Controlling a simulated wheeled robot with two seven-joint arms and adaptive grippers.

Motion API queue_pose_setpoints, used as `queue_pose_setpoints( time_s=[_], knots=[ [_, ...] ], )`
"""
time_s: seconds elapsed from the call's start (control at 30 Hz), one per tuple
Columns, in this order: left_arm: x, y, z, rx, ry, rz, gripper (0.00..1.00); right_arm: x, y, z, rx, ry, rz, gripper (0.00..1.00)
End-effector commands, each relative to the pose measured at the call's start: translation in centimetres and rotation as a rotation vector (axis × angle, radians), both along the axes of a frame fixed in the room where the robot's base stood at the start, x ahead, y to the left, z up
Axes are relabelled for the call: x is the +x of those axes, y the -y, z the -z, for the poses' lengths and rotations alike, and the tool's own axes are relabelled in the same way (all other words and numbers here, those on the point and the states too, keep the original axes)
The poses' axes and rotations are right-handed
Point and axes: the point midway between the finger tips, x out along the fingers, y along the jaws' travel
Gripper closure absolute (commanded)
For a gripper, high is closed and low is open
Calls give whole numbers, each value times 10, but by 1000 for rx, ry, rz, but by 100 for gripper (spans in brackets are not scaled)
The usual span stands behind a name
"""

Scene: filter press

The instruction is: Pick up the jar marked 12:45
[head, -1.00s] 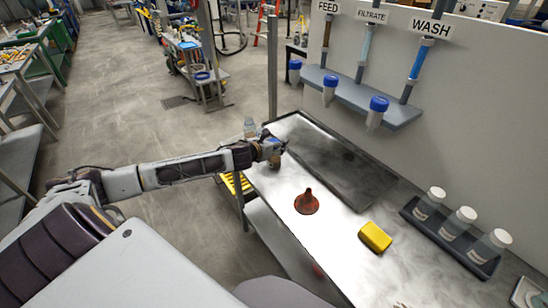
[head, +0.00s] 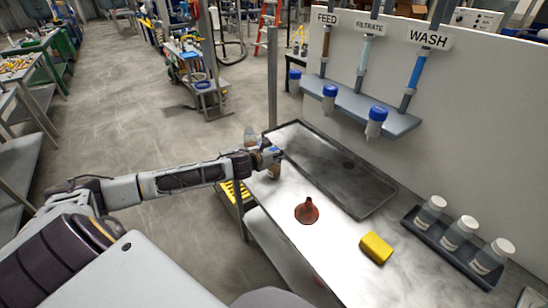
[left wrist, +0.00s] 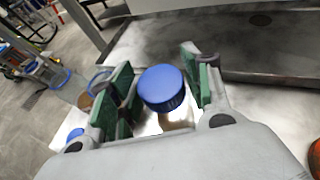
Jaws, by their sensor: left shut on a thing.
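A jar with a ribbed blue cap (left wrist: 162,88) stands between the green-padded fingers of my left gripper (left wrist: 160,98) in the left wrist view. The gripper is shut on it. Below the cap only a little of the pale body shows, and no marking can be read, so I cannot tell whether it says 12:45. In the head view my left gripper (head: 273,161) is at the far left corner of the steel bench, beside the sunken tray. A clear jar (head: 250,136) shows just behind the wrist. My right gripper is not in view.
A red funnel (head: 307,211) and a yellow block (head: 376,248) lie on the bench (head: 285,222). A dark rack (head: 450,254) holds white-capped jars at the right. Blue-capped tubes hang at a wall shelf (head: 395,121). The sunken tray (head: 335,170) is empty.

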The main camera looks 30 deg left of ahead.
Motion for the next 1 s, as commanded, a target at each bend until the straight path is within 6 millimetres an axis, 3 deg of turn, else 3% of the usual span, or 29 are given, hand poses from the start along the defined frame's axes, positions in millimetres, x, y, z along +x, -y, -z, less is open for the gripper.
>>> queue_pose_setpoints(
  time_s=[0.27, 0.73, 1.0],
  knots=[
    [1, 0, -19, 2, 3, 1, 92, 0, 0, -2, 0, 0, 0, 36],
    [1, -1, -83, 1, 5, -1, 92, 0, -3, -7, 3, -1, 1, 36],
    [1, 0, -100, 0, 2, -1, 92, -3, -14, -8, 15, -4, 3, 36]
  ],
)
